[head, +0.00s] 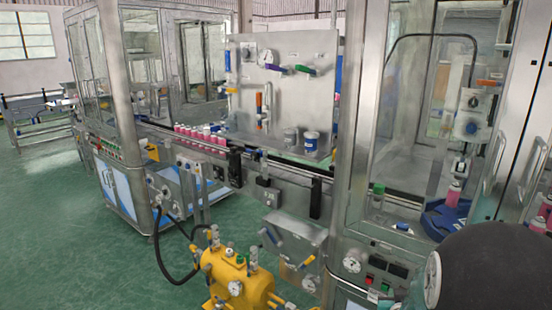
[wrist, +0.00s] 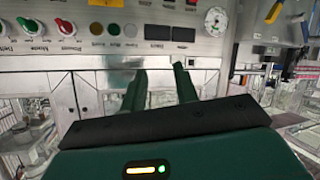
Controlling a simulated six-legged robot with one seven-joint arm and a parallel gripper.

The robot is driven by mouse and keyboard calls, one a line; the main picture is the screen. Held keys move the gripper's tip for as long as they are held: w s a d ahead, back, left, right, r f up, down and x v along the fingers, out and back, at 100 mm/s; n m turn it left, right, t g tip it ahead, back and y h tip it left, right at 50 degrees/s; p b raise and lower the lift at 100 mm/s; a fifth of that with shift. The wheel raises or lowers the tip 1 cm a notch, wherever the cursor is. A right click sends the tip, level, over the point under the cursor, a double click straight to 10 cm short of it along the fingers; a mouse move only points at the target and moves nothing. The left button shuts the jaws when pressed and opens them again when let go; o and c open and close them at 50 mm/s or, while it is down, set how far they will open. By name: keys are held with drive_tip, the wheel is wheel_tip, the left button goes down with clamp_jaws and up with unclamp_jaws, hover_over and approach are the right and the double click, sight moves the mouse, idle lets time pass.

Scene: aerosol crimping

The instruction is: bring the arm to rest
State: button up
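My gripper (wrist: 160,72) shows in the wrist view with two dark green fingers standing apart and nothing between them. The fingers point toward a grey control panel (wrist: 120,46) with red and green knobs, several round buttons and a white dial gauge (wrist: 216,21). I cannot tell how far the fingertips are from it. In the head view, a large dark rounded part, apparently of my arm, fills the lower right corner; my gripper's fingers do not show there.
In the head view, a yellow tank (head: 237,282) with valves stands low in front of the machine. Pink cans (head: 200,137) line the conveyor. A glazed cabinet holds a blue turntable (head: 446,219). Green floor (head: 60,230) is open at left.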

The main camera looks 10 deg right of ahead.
drive_tip(key=a+r+n+y, duration=0.1)
drive_tip(key=a+r+y, duration=0.2)
drive_tip(key=a+r, duration=0.5)
drive_tip(key=s+a+r+n+g+y, duration=0.1)
drive_tip(key=s+a+r+g+y, duration=0.1)
drive_tip(key=s+a, duration=0.6)
drive_tip(key=s+a+r+n+g+y, duration=0.2)
drive_tip(key=s+a+r, duration=0.3)
drive_tip(key=s+a, duration=0.3)
drive_tip(key=a+g, duration=0.1)
drive_tip(key=a, duration=0.2)
drive_tip(key=shift+a+r+g+y, duration=0.25)
drive_tip(key=shift+a+g+y, duration=0.05)
drive_tip(key=shift+s, duration=0.15)
